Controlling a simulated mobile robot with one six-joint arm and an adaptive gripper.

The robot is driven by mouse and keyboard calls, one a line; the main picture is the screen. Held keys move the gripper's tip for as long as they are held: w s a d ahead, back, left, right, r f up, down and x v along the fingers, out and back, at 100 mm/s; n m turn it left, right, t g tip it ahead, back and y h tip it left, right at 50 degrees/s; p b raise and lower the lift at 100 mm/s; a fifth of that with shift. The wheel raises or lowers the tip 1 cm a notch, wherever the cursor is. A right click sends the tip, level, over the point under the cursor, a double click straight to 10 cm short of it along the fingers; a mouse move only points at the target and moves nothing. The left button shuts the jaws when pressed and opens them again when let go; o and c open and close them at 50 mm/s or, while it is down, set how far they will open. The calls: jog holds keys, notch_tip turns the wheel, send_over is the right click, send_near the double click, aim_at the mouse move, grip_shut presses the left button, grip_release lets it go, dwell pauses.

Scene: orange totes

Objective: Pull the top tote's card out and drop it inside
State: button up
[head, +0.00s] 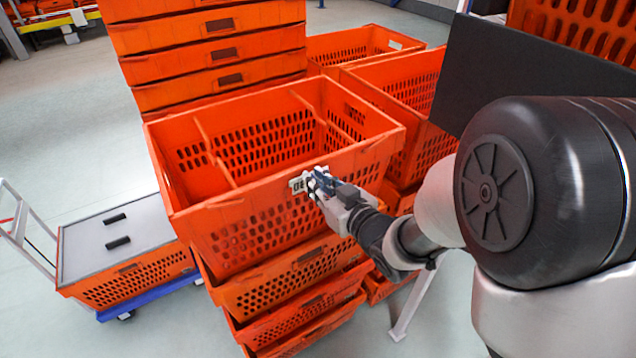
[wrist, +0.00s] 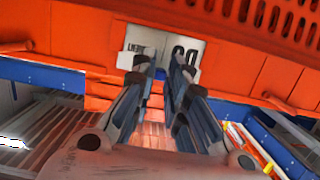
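The top tote (head: 240,212) is an orange, open-topped crate on a stack, with a low divider inside; the parts of its floor I can see look empty. A white card (head: 297,185) with dark print sits on its outer front wall, below the rim. My gripper (head: 314,181) is at the card and partly covers it. In the wrist view, the card (wrist: 195,48) lies flat against the orange wall just past the fingertips. My gripper (wrist: 160,66) has its two fingers apart, with a gap between the tips. I cannot tell whether they touch the card.
A tall stack of orange totes (head: 215,55) stands behind. More open totes (head: 400,80) stand at the right back. A lidded tote (head: 118,240) sits on a blue dolly at the left. A dark panel (head: 520,75) is at the upper right.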

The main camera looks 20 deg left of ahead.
grip_shut()
jog(key=shift+r, duration=0.1)
jog(key=r+p, duration=0.1)
jog(key=r, duration=0.1)
jog(key=r+p, duration=0.1)
jog(key=r, duration=0.1)
jog(key=r+p, duration=0.2)
jog(key=shift+s+d, duration=0.25)
dwell(0.3)
jog(key=shift+w+f, duration=0.1)
